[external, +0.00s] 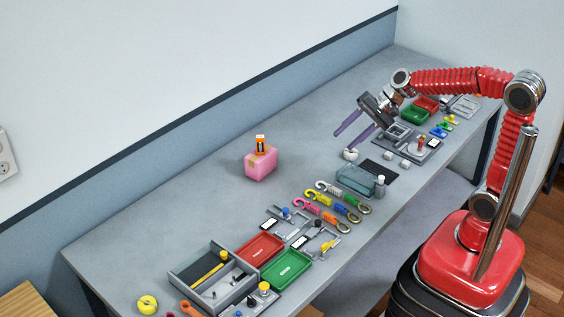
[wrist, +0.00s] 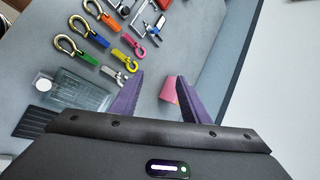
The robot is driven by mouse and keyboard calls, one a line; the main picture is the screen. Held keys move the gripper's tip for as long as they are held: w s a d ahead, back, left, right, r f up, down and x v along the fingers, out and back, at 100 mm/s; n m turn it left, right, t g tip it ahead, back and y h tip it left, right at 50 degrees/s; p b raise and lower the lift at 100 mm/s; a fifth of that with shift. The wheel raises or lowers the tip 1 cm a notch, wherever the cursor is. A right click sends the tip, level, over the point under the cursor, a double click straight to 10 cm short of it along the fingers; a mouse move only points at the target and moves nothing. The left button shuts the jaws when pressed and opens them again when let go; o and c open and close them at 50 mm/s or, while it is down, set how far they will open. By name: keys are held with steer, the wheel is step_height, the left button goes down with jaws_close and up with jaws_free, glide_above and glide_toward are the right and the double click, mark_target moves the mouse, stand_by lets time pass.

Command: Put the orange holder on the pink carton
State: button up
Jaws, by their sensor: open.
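The orange holder (external: 260,145) stands upright on top of the pink carton (external: 261,166), on the middle of the grey table in the external view. It appears to rest on the carton with nothing holding it. My gripper (external: 348,137), with purple fingers, is open and empty above the table, to the right of the carton and apart from it. In the wrist view my gripper (wrist: 160,77) has its fingers spread. The pink carton (wrist: 168,91) shows between them, partly hidden by the right finger. I cannot make out the orange holder there.
A clear bluish box (external: 356,181) and several coloured hooks (external: 330,203) lie right of the carton. A red tray (external: 259,250), a green tray (external: 287,269) and a grey open box (external: 213,279) are at the front left. The table around the carton is clear.

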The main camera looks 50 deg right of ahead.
steer(key=s+d+f+n+h, duration=0.1)
steer(key=s+d+n+h, duration=0.2)
steer(key=s, duration=0.7)
steer(key=s+d+f+n+h, duration=0.1)
steer(key=s+d+n+h, duration=0.3)
steer(key=s+d+n, duration=0.4)
steer(key=s+d, duration=0.2)
steer(key=d, duration=0.1)
steer(key=shift+s+d+f, duration=0.2)
steer(key=shift+d+f, duration=0.1)
